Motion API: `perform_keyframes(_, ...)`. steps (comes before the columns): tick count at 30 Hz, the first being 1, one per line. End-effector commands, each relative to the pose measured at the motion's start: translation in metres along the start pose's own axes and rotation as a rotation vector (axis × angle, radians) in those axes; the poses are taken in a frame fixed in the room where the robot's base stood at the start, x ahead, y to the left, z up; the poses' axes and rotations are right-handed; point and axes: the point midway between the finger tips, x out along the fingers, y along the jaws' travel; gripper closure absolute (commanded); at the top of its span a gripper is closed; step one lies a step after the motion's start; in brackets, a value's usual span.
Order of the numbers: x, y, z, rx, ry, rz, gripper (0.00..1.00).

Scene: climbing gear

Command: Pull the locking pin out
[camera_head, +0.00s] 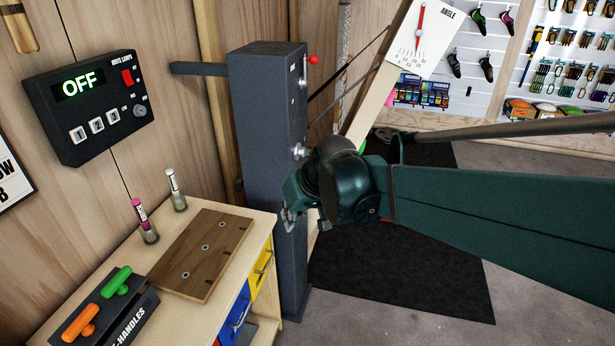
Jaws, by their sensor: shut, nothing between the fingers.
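A tall dark grey post (265,120) stands in the middle. A small silver knob (299,151) sticks out of its right face, just above my gripper, and may be the locking pin; I cannot tell for sure. A red ball-ended piece (313,60) sticks out near the top of the same face. My gripper (289,222) is shut and empty in front of the post, below the silver knob and apart from it. My dark green arm reaches in from the right and hides part of the post's lower right side.
A wooden bench (120,255) at left holds a drilled board (203,252), two markers and a tray with green and orange handles. A control box (90,105) reading OFF hangs above. A tilted panel with an angle dial (420,38) stands behind. A black mat (400,270) covers the floor.

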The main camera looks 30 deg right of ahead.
Motion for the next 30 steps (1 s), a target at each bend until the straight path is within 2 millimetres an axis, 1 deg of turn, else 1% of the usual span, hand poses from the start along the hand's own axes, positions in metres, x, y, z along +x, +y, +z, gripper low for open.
perform_keyframes(3, 0.009, 0.010, -0.011, 0.011, -0.005, -0.011, 1.00)
perform_keyframes(15, 0.039, 0.042, -0.039, 0.039, -0.017, -0.051, 1.00)
perform_keyframes(30, 0.080, 0.091, -0.067, 0.072, -0.022, -0.107, 1.00)
